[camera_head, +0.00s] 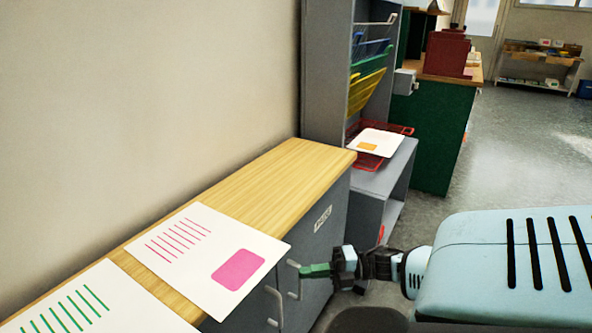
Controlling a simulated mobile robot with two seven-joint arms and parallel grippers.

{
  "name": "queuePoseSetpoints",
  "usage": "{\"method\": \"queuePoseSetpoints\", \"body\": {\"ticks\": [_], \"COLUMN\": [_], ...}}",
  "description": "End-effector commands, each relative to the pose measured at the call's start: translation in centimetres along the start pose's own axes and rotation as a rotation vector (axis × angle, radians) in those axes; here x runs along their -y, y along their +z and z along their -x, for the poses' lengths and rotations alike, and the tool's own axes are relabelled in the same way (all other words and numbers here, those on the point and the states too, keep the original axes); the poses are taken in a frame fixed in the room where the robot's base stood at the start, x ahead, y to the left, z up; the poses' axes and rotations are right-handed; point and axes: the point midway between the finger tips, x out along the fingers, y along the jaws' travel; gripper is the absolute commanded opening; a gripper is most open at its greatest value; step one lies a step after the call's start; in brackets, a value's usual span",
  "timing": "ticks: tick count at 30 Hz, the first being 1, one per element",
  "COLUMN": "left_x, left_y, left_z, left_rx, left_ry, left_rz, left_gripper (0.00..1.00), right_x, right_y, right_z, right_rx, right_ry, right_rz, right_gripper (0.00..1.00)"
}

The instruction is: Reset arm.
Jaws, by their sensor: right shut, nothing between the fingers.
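My right gripper (312,270) shows in the head view, with its arm coming in from the right. Its green fingers are together with nothing between them. It points left, in front of the grey cabinet doors (322,243) and below the level of the wooden top (271,185). It appears close to the door handles, but I cannot tell whether it touches them. My left gripper is not in view.
Two sheets lie on the wooden top: one with a pink block (190,262), one with green lines (120,291). Beyond stands a grey rack (326,70) with coloured trays and a red tray (400,129) holding a card (378,141). Open floor (520,150) lies to the right.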

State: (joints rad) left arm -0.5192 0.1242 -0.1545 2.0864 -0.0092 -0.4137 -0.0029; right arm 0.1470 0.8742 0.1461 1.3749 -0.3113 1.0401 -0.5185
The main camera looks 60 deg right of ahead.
Motion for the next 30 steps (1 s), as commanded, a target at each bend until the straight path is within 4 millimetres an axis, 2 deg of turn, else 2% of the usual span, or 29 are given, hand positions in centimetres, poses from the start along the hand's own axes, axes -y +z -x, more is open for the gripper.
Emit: {"method": "queuePoseSetpoints", "body": {"ticks": [14,17,20,23,27,30], "left_x": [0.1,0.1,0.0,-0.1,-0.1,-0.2], "left_y": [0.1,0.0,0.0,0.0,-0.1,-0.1], "left_z": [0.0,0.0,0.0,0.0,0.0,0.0], "left_rx": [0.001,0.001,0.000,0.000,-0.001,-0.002], "left_ry": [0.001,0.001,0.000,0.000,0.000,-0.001], "left_rz": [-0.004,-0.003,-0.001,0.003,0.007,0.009], "left_gripper": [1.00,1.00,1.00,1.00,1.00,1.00], "right_x": [0.1,0.8,3.0,6.5,11.6,14.5], "right_y": [-0.1,-0.6,-2.5,-5.7,-11.8,-16.7], "right_z": [0.3,0.2,0.0,-0.3,-0.2,0.3], "right_rx": [-0.002,0.013,0.068,0.170,0.357,0.495], "right_ry": [-0.001,-0.005,-0.019,-0.047,-0.106,-0.154], "right_rz": [-0.001,-0.027,-0.123,-0.291,-0.587,-0.803], "right_gripper": [0.00,0.00,0.00,0.00,0.00,0.00]}}
